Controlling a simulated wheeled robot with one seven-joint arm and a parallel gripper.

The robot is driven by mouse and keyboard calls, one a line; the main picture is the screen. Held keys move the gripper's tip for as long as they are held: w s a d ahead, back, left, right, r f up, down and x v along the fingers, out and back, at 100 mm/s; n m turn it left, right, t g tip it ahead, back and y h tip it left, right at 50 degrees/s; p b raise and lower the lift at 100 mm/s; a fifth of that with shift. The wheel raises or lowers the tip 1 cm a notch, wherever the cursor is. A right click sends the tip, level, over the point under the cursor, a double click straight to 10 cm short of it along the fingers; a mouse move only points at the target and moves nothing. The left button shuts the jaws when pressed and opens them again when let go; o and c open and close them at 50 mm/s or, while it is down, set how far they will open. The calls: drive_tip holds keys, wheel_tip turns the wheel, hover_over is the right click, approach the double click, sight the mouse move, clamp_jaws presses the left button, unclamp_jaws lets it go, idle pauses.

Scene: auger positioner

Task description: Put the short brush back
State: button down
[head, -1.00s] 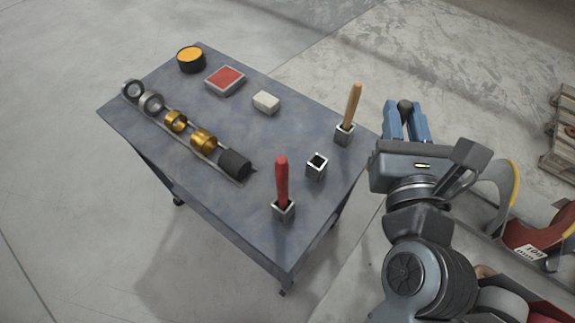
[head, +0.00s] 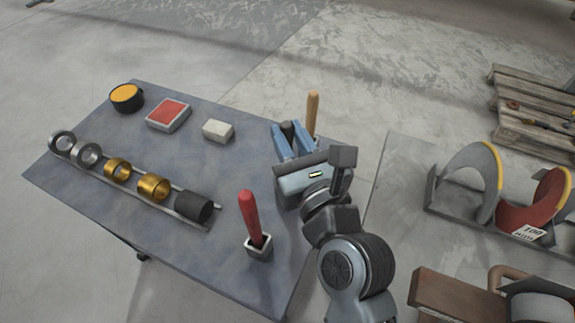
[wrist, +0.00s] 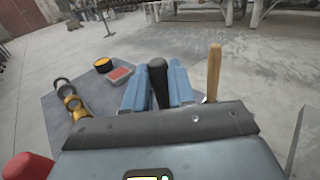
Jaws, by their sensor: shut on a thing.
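The short brush shows only as a black rounded handle (head: 288,129) between my gripper's blue fingers in the head view. It also stands up between the fingers in the wrist view (wrist: 158,82). My gripper (head: 291,138) is shut on this handle, over the right part of the table. The lower end of the brush is hidden. The empty square holder cannot be seen now; my gripper and wrist cover that area. A red-handled tool (head: 250,215) stands in a square holder (head: 259,248) in front. A wooden-handled tool (head: 313,112) stands just behind my gripper, its base hidden.
The blue-grey table (head: 110,225) carries a rack with rings and a black cylinder (head: 194,207), a white block (head: 218,131), a red-topped tray (head: 168,115) and a yellow-topped tin (head: 126,98). Curved parts (head: 470,180) and a pallet (head: 535,115) stand at right.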

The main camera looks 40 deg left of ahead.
drive_tip(key=shift+f+b, duration=1.1)
drive_tip(key=shift+f, duration=1.6)
drive_tip(key=shift+f, duration=0.1)
drive_tip(key=c, duration=0.9)
unclamp_jaws()
drive_tip(key=shift+c, duration=0.2)
drive_tip(key=v, duration=1.2)
drive_tip(key=shift+b, duration=0.45)
drive_tip(key=shift+d, duration=0.1)
